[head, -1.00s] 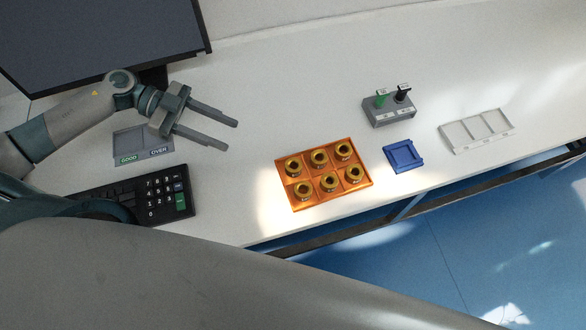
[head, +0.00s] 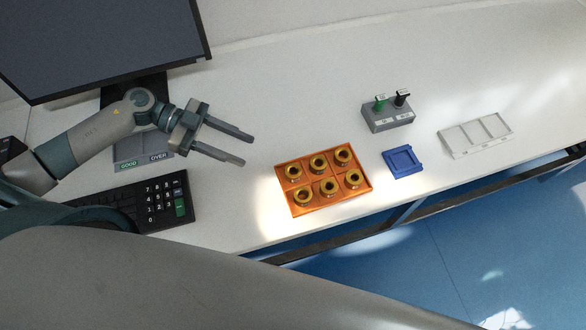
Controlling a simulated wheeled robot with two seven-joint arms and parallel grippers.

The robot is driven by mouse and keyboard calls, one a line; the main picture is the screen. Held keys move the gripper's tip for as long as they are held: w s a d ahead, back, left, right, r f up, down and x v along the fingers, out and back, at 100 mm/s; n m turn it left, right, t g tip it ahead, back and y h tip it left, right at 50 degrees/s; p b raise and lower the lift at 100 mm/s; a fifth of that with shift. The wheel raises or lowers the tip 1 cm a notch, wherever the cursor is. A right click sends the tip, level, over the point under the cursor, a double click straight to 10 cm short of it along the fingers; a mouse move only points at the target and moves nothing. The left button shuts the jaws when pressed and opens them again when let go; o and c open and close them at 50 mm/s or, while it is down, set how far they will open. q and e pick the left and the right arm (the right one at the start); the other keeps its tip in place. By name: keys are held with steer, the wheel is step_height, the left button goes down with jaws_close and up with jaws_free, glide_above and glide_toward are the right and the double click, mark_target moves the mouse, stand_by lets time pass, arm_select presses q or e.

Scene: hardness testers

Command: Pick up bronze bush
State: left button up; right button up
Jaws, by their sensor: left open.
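Several bronze bushes (head: 329,187) stand upright in the compartments of an orange tray (head: 284,212) on the white table. Each bush is a flanged ring with a dark hole. One bush (head: 293,170) sits in the tray's back left compartment. My left gripper (head: 248,151) is open and empty above the table, to the left of the tray and a little behind it. Its two long fingers point right, toward the tray, and touch nothing. My right gripper does not show.
A blue square holder (head: 403,161) lies right of the tray. Behind it stands a grey block (head: 388,119) with a green and a black plug. A pale three-slot tray (head: 476,134) is farther right. A keypad (head: 163,203), a GOOD/OVER tray (head: 143,161) and a monitor (head: 100,40) are at left.

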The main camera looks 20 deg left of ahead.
arm_select(q)
steer(key=p, duration=0.2)
glide_toward(298, 172)
steer(key=shift+d, duration=0.35)
steer(key=shift+d+f, duration=0.4)
steer(key=shift+d, duration=0.05)
steer(key=shift+w+d, duration=0.1)
steer(key=shift+d+f+p, duration=0.2)
steer(key=shift+d+p, duration=0.35)
steer(key=shift+p, duration=0.05)
steer(key=p+x, duration=0.1)
steer(key=x, duration=0.1)
steer(key=shift+d+f, duration=0.6)
steer(key=shift+d, duration=0.15)
steer(key=c, duration=1)
steer(key=shift+r, duration=0.15)
steer(key=shift+c, duration=0.2)
